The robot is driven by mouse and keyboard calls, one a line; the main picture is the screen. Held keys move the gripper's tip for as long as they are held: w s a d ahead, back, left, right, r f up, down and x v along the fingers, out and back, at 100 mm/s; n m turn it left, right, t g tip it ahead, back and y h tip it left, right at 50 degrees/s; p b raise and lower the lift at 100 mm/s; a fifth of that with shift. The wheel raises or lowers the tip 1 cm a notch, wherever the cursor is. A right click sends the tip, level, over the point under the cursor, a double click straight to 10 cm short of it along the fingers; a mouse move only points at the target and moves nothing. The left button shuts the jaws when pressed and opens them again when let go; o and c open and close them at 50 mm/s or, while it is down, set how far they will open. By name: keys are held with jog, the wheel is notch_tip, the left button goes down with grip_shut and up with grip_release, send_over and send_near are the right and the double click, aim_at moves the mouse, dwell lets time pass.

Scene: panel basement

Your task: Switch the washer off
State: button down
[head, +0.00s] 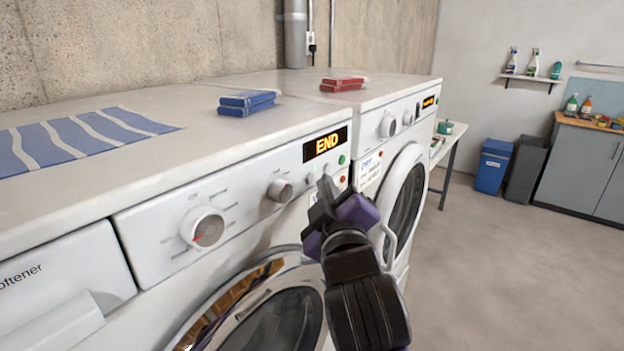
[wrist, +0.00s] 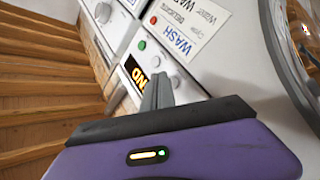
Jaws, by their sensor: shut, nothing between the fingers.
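The washer (head: 160,250) is the nearer white machine; its display (head: 325,144) reads END in orange. A large dial (head: 202,227) and a smaller knob (head: 280,190) sit on its panel. A green round spot (head: 341,159) and a red one (head: 342,178) are at the panel's right end. In the wrist view, the green spot (wrist: 142,45), red spot (wrist: 153,19) and WASH label (wrist: 180,40) show beyond the fingers. My gripper (head: 326,188) is shut and empty, in front of the panel's right end, below the display. I cannot tell whether its tips touch the panel.
A dryer (head: 395,150) stands right beside the washer, with its own knobs and lit display (head: 428,102). A striped cloth (head: 75,138), blue stack (head: 247,103) and red stack (head: 344,84) lie on top of the machines. The floor (head: 510,270) at right is clear.

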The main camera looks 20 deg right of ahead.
dwell(0.4)
jog(key=shift+w+a, duration=0.3)
jog(key=shift+w, duration=0.05)
jog(key=shift+w, duration=0.15)
dwell(0.4)
jog(key=shift+s+d+p, duration=0.3)
jog(key=shift+s+p, duration=0.15)
jog(key=shift+s, duration=0.05)
jog(key=s+d+p, duration=0.2)
jog(key=s+d, duration=0.1)
jog(key=s, duration=0.2)
jog(key=shift+d, duration=0.25)
dwell(0.4)
